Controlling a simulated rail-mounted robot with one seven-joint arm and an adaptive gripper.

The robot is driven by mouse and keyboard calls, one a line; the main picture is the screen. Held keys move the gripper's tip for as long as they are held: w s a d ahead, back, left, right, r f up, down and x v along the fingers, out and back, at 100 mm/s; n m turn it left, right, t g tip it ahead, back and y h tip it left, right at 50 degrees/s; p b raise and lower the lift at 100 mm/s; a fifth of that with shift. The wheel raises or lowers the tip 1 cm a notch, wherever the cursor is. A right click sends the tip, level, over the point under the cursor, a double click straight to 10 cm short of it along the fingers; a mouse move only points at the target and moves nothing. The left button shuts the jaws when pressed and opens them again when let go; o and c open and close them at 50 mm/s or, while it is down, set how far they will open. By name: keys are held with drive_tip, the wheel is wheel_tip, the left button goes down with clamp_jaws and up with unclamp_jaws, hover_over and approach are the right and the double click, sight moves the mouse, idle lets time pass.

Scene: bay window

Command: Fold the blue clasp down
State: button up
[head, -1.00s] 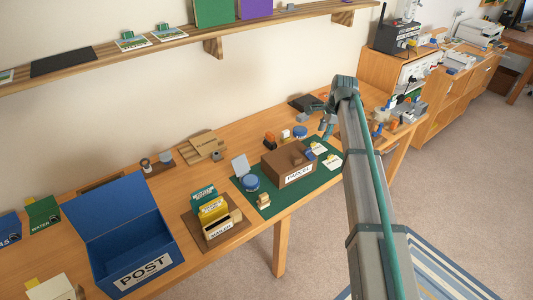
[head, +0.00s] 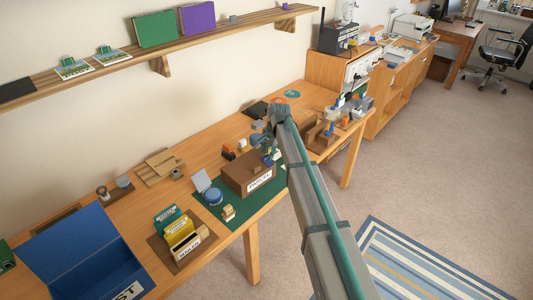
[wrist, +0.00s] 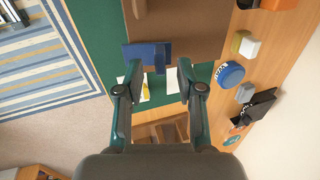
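The brown parcel box (head: 238,178) with a white PARCEL label stands on the green mat (head: 236,212). The blue clasp (wrist: 147,54) is at the near end of the box in the wrist view, a flat plate with a narrower raised part toward the right. In the head view, blue (head: 272,156) shows at the box's right end, partly hidden by my gripper. My gripper (wrist: 160,66) is open and empty, with its two fingers apart just short of the clasp. The clasp lies ahead of the fingertips, and I cannot tell whether they touch it.
White cards (wrist: 172,84) lie below the clasp. A blue POST box (head: 85,245) and a file holder (head: 185,245) stand farther left.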

drive_tip(key=shift+x, duration=1.15)
clamp_jaws()
